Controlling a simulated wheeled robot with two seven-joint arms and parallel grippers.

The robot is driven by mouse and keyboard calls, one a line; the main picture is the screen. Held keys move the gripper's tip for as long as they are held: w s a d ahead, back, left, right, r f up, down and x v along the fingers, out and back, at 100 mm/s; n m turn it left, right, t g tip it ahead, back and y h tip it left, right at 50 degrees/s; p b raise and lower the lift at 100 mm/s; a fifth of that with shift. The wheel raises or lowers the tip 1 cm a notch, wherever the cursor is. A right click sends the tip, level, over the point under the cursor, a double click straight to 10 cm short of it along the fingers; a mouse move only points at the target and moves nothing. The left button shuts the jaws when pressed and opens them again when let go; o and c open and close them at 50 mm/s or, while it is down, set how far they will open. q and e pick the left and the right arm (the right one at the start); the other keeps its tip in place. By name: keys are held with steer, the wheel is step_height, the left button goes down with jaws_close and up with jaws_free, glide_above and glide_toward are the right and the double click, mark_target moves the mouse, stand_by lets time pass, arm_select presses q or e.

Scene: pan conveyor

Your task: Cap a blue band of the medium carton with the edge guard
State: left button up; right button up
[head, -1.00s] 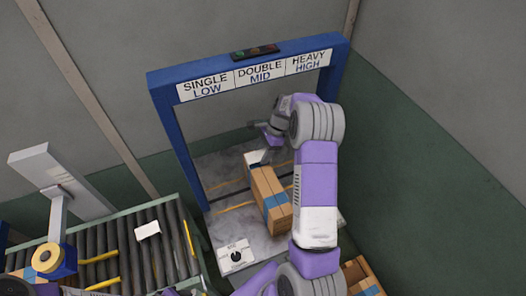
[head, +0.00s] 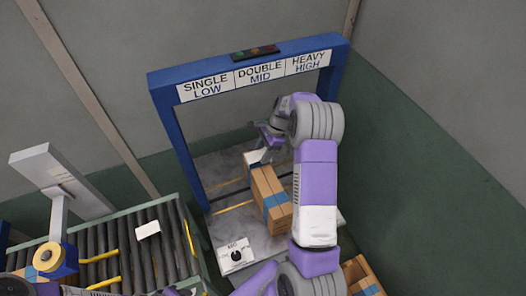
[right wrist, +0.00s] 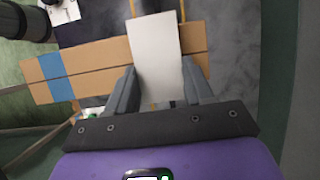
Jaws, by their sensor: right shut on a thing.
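The medium carton (head: 266,186), brown with a blue band (head: 276,203) near its front end, lies on the grey platform under the blue frame. It also shows in the right wrist view (right wrist: 103,70), its band (right wrist: 57,77) to the left. My right gripper (head: 266,153) is over the carton's far end, shut on the white edge guard (right wrist: 155,45). The guard lies across the carton in the wrist view, away from the visible band. I cannot tell whether it touches the carton or covers another band. My left gripper is not in view.
A blue frame (head: 174,140) with a sign surrounds the platform (head: 215,222). A roller conveyor (head: 160,262) at left carries a small white piece (head: 148,230). A white dial box (head: 235,256) stands in front. Another banded carton (head: 356,271) is at lower right.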

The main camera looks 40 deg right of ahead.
steer(key=shift+f+b, duration=0.6)
steer(key=shift+f, duration=0.65)
stand_by(0.4)
steer(key=o, duration=1.1)
steer(key=shift+c, duration=0.2)
steer(key=w+v, duration=0.1)
steer(key=v, duration=0.6)
steer(key=shift+s+r, duration=0.35)
steer(key=shift+s, duration=0.2)
steer(key=x, duration=0.7)
steer(key=shift+f, duration=0.2)
steer(key=shift+r+p, duration=0.55)
steer(key=shift+r, duration=0.25)
steer(key=shift+f, duration=0.1)
